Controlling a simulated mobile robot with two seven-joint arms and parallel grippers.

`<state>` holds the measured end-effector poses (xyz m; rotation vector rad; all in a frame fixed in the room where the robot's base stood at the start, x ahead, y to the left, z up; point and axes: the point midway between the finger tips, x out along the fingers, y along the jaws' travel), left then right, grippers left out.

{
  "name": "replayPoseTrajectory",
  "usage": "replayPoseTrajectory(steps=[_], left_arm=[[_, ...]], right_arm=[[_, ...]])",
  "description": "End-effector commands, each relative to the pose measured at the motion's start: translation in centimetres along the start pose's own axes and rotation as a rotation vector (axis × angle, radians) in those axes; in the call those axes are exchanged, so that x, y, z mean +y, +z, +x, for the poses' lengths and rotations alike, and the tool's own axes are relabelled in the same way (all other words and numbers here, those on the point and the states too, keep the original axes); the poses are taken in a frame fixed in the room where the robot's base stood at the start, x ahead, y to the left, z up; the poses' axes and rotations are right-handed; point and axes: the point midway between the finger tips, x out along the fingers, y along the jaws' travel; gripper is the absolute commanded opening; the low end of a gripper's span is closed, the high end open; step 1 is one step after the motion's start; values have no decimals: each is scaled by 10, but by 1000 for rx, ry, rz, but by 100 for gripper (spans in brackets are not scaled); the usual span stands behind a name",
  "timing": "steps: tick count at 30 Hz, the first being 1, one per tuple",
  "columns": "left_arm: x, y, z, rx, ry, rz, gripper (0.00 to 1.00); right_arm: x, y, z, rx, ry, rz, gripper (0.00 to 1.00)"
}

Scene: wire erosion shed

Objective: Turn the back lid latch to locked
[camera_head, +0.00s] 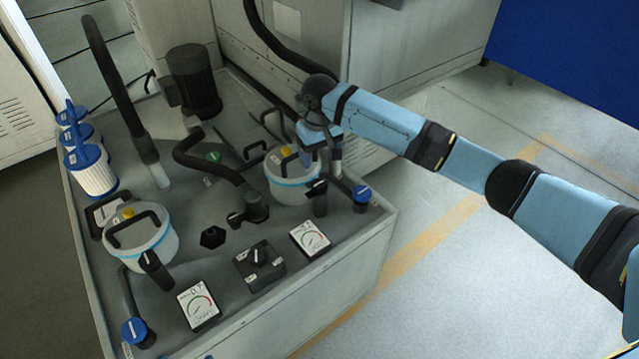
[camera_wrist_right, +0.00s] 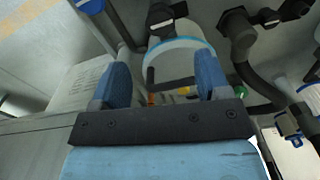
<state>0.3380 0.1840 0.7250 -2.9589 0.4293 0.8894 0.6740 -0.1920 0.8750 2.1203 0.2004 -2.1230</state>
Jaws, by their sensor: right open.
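The back canister (camera_head: 292,186) is a pale pot with a light blue rim, a black lid handle and a yellow knob (camera_head: 286,151). My right gripper (camera_head: 320,163) points down at the right side of its lid. In the right wrist view the canister's lid (camera_wrist_right: 182,62) lies beyond and between the open blue fingers (camera_wrist_right: 162,62), which hold nothing. A small orange piece (camera_wrist_right: 152,98) shows between the fingers, close to the palm; I cannot tell if it is the lid latch. The latch and its setting are not clear in the head view. My left gripper is out of view.
A second, similar canister (camera_head: 140,245) stands at the front left. Gauges (camera_head: 310,239), a black switch box (camera_head: 259,265), a blue-capped valve (camera_head: 361,194) and a curved black hose (camera_head: 210,160) crowd the bench top. A black motor (camera_head: 194,80) stands behind. The floor at right is open.

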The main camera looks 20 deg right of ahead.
Motion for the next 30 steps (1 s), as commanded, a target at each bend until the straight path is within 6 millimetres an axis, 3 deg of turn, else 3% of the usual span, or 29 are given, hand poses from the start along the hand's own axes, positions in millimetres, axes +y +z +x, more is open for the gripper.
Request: replayPoseTrajectory(steps=[6, 12, 18, 26, 27, 30], left_arm=[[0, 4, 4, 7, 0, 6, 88], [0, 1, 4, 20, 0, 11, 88], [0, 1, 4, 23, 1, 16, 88], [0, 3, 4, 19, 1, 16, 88], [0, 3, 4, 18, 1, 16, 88], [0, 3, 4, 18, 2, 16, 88]], right_arm=[[0, 1, 51, -2, 0, -1, 70], [0, 0, 82, 0, 0, -1, 70], [0, 0, 95, 2, 0, -1, 70], [0, 0, 97, 2, 0, -2, 70], [0, 0, 97, 2, 0, -2, 67], [0, 0, 96, 2, 0, -2, 44]])
